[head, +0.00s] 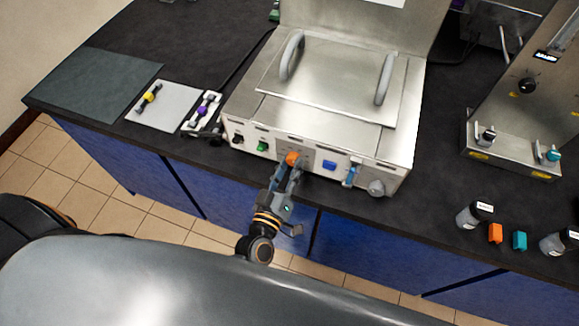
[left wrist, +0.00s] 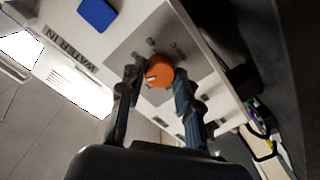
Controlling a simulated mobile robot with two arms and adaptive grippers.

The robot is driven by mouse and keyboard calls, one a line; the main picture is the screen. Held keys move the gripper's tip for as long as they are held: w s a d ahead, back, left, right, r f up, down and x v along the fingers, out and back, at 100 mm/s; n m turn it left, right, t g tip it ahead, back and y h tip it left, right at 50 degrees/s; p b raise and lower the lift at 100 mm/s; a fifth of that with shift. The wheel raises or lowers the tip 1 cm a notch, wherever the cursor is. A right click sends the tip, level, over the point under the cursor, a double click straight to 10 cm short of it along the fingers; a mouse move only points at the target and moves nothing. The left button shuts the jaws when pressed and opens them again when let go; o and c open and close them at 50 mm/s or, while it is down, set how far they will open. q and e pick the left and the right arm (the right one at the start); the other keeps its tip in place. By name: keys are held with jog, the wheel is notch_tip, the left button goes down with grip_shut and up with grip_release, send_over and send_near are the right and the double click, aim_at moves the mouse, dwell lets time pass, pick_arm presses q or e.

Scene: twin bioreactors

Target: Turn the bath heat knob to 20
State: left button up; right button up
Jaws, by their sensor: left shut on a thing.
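The orange knob (head: 292,158) sits on the front panel of the steel bath (head: 335,75). In the left wrist view the orange knob (left wrist: 159,71) has a small white mark on its face, with tick posts on the grey plate around it. My left gripper (head: 288,167) reaches the panel from the front, and its fingers are shut on the knob from both sides; it also shows in the left wrist view (left wrist: 157,80). The number at the mark is too small to read. My right gripper is not in view.
A blue square (head: 329,165) and a blue-handled tap (head: 351,174) are to the knob's right; a green knob (head: 262,146) is to its left. Bottles and small orange and teal blocks (head: 495,233) stand at the right. A dark mat (head: 90,80) lies at the left.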

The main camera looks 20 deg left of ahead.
pick_arm(q)
jog(key=n, duration=0.4)
jog(key=shift+n+b, duration=0.3)
jog(key=shift+b, duration=0.05)
jog(key=n+b, duration=0.1)
jog(key=n, duration=0.3)
jog(key=shift+n, duration=0.3)
jog(key=n+b, duration=0.1)
jog(key=n, duration=0.3)
jog(key=shift+n+b, duration=0.3)
jog(key=shift+b, duration=0.05)
jog(key=shift+r+n+b, duration=0.1)
jog(key=shift+n+b, duration=0.65)
jog(key=shift+n, duration=1.35)
jog(key=o, duration=1.2)
jog(key=shift+c, duration=0.2)
